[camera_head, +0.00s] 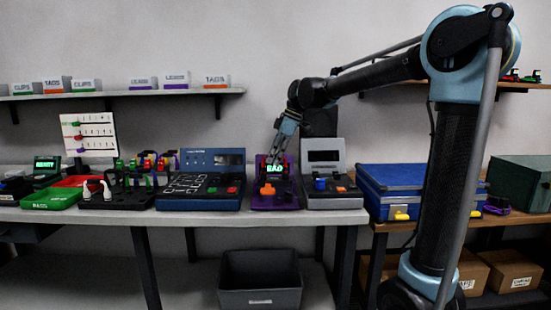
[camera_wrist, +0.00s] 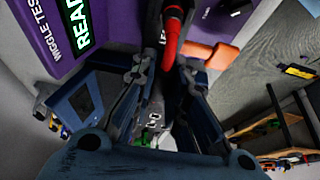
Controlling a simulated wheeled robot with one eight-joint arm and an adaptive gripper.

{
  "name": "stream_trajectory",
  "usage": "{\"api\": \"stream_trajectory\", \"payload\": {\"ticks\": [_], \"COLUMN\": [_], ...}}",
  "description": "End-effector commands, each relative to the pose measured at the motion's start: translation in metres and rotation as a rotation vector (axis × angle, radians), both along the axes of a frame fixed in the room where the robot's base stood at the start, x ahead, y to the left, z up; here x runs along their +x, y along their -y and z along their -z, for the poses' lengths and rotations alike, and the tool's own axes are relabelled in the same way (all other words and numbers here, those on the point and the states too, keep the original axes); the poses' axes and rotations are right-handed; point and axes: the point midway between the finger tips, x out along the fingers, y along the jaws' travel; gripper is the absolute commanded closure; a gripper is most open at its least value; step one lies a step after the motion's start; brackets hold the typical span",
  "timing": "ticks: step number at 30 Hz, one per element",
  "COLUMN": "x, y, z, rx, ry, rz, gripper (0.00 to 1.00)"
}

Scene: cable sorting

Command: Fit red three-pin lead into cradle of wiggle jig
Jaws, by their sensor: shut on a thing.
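The wiggle jig (camera_head: 289,203) is a purple unit on the bench with a lit green display (camera_head: 273,169) and an orange part (camera_head: 267,189) at its front. In the wrist view, its purple panel (camera_wrist: 52,50) shows the words "WIGGLE TES" and "REA", cut off by the edge. My gripper (camera_head: 275,157) is low over the jig, covering part of its display. The wrist view shows my gripper (camera_wrist: 163,65) shut on the red lead (camera_wrist: 172,40), whose far end meets a dark part of the jig. The cradle is not clearly visible, so I cannot tell whether the lead is seated.
A blue tester (camera_head: 215,160) stands left of the jig and a grey unit (camera_head: 325,172) close on its right. Further left are a black rack of leads (camera_head: 115,199) and a green tray (camera_head: 52,201). A blue case (camera_head: 405,180) lies right. A grey bin (camera_head: 260,282) sits below.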

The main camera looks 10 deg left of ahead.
Motion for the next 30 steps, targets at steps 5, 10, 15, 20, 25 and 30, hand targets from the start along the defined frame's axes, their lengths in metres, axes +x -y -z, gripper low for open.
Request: {"api": "stream_trajectory", "payload": {"ticks": [5, 10, 15, 20, 25, 30], "x": [0.0, 0.0, -0.0001, 0.0, 0.0, 0.0], "y": [-0.0001, -0.0001, -0.0002, -0.0003, -0.0002, -0.0003], "z": [0.0002, 0.0001, 0.0011, 0.0038, 0.0058, 0.0058], "rx": [0.0, 0.0, 0.0, 0.0, 0.0, 0.0], "ry": [0.0, 0.0, 0.0, 0.0, 0.0, 0.0], "rz": [0.0, 0.0, 0.0, 0.0, 0.0, 0.0], "gripper": [1.0, 1.0, 1.0, 1.0, 1.0, 1.0]}}
